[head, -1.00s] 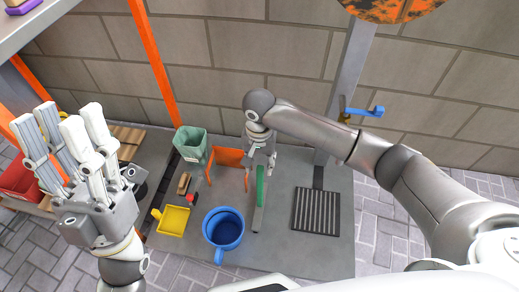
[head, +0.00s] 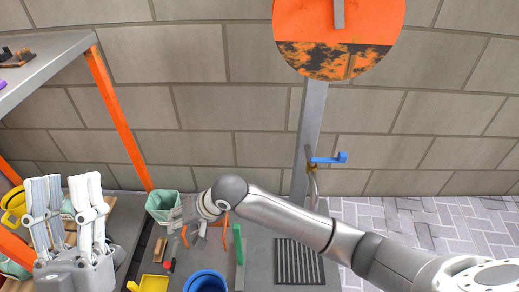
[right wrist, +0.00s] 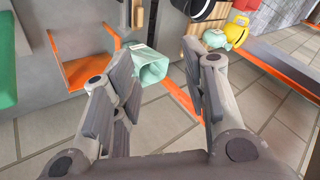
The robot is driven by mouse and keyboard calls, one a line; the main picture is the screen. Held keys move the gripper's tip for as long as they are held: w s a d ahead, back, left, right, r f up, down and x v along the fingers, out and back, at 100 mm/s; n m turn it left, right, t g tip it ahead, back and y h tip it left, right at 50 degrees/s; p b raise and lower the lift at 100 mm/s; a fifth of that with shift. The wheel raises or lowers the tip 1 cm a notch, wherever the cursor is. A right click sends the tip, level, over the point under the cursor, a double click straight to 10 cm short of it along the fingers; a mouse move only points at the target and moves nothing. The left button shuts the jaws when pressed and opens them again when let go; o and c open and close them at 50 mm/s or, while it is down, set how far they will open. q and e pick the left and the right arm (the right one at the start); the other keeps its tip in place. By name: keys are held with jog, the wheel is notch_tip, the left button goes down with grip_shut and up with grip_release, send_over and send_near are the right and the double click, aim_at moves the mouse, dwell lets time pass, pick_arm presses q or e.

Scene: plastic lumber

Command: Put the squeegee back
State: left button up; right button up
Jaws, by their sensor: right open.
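I cannot tell for certain which thing is the squeegee. A long green-topped piece (head: 239,244) stands upright on the grey bench; its green edge shows at the far left of the right wrist view (right wrist: 6,62). A small red-handled tool (head: 170,266) lies further left on the bench. My right gripper (head: 194,236) is over the bench between the green bin and the green-topped piece. In the right wrist view its fingers (right wrist: 163,82) are spread with nothing between them. My left gripper (head: 64,200) is raised at the left, fingers apart and empty.
A green bin (head: 163,205) and an orange bracket (head: 225,232) are near my right gripper. A blue mug (head: 206,282), yellow dustpan (head: 152,284) and black grate (head: 299,262) are on the bench. An orange-legged shelf (head: 50,62) overhangs the left.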

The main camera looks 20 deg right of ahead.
notch_tip(320, 180, up, 17)
jog(key=n+t+y, duration=0.2)
jog(key=t+y, duration=0.3)
jog(key=t, duration=0.5)
jog(key=s+d+r+n+t+h, duration=0.2)
jog(key=s+d+r+t+h, duration=0.1)
jog(key=s+d+r+t, duration=0.9)
jog(key=s+d+r, duration=0.1)
jog(key=d+r, duration=0.3)
jog(key=shift+s+d+r+h, duration=0.15)
jog(key=shift+s+d+h, duration=0.05)
jog(key=shift+s+h, duration=0.2)
jog(key=shift+a, duration=0.1)
